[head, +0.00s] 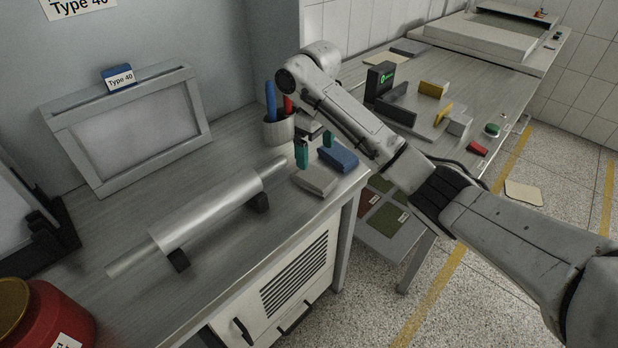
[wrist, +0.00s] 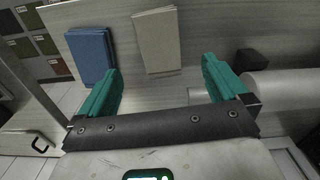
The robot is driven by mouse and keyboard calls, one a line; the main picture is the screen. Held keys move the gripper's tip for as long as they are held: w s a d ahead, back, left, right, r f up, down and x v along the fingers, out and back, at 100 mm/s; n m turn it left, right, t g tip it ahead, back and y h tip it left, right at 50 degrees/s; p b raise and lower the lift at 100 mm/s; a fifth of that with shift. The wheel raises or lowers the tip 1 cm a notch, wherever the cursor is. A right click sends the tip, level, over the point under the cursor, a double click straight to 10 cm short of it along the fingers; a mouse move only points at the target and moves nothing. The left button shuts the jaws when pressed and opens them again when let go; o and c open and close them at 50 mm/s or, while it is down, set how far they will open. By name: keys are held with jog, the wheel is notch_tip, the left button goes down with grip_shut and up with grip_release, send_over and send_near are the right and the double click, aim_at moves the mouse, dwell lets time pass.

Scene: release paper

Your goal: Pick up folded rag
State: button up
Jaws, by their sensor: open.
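A light grey-beige folded cloth (head: 316,180) lies flat near the front right edge of the left workbench. A blue folded cloth (head: 340,158) lies just right of it, and I cannot tell which one is the rag. My gripper (head: 315,147), with green fingertips, is open and empty above and behind the two cloths. In the wrist view the beige cloth (wrist: 157,42) lies between and beyond the fingers of my gripper (wrist: 159,75). The blue cloth (wrist: 90,50) is to the left there, its lower right corner partly hidden by the left finger.
A metal roller (head: 205,212) rests on dark supports left of the cloths. A grey cup (head: 278,130) with blue and red tools stands behind. A framed screen (head: 135,130) labelled Type 40 leans on the wall. Another table (head: 470,85) with small items stands right, across a gap.

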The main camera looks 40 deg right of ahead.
aim_at(314, 175)
notch_tip(314, 175, down, 4)
jog(key=shift+r+b, duration=0.15)
jog(key=shift+b, duration=0.5)
jog(key=shift+w+f, duration=0.15)
jog(key=shift+f, duration=1.15)
jog(key=shift+w+f, duration=0.1)
jog(key=shift+f, duration=1.2)
jog(key=c, duration=1.1)
jog(key=shift+r, duration=0.55)
jog(key=s+a+r+p, duration=0.7)
jog(key=a+r+p, duration=0.1)
jog(key=a+r, duration=0.4)
